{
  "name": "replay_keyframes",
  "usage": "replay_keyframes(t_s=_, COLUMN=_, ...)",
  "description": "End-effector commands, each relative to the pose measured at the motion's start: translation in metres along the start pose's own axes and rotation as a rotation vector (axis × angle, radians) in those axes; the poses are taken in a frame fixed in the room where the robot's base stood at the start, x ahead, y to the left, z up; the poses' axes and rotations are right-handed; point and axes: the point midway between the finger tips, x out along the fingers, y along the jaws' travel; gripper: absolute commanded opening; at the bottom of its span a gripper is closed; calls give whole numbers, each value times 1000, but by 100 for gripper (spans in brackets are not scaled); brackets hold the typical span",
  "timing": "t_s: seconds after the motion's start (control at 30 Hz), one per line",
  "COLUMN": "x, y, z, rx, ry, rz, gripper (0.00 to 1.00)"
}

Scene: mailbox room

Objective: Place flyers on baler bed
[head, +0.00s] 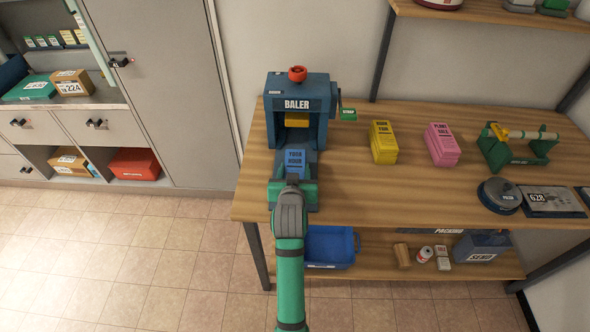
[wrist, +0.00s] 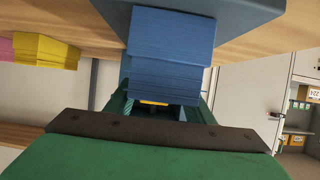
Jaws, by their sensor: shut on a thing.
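A stack of blue flyers (head: 295,162) labelled "YOGA HOUR" is at the front of the dark blue baler (head: 298,108), over its bed (head: 309,160). My gripper (head: 293,186) is shut on the near end of the stack. In the wrist view, the blue stack sits between my green fingers (wrist: 163,100), against or very near the blue-grey bed (wrist: 210,14); I cannot tell whether it bears on it. A yellow flyer stack (head: 383,143) and a pink one (head: 442,145) stand on the table to the right.
A green roll holder (head: 517,148), a round scale (head: 499,195) and a grey plate are at the right. A blue bin (head: 330,247) sits on the lower shelf.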

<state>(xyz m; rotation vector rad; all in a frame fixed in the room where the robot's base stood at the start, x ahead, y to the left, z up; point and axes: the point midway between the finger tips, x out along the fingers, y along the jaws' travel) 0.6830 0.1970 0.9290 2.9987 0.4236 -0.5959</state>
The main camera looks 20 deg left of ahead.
Motion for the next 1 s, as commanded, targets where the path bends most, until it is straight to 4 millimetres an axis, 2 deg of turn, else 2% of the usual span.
replay_keyframes(t_s=0.03, x=0, y=0, z=1, rx=0, ry=1, rz=0, gripper=13)
replay_keyframes(t_s=0.07, x=1, y=0, z=2, rx=0, ry=-1, rz=0, gripper=53)
replay_keyframes(t_s=0.1, x=1, y=0, z=1, rx=0, ry=-1, rz=0, gripper=63)
replay_keyframes(t_s=0.13, x=1, y=0, z=1, rx=0, ry=-1, rz=0, gripper=67)
replay_keyframes(t_s=0.47, x=0, y=0, z=-1, rx=0, ry=0, rz=0, gripper=67)
replay_keyframes(t_s=0.57, x=-7, y=1, z=-1, rx=0, ry=1, rz=1, gripper=67)
replay_keyframes(t_s=0.67, x=-22, y=1, z=-1, rx=1, ry=0, rz=1, gripper=67)
replay_keyframes(t_s=1.0, x=-88, y=2, z=-1, rx=2, ry=0, rz=2, gripper=67)
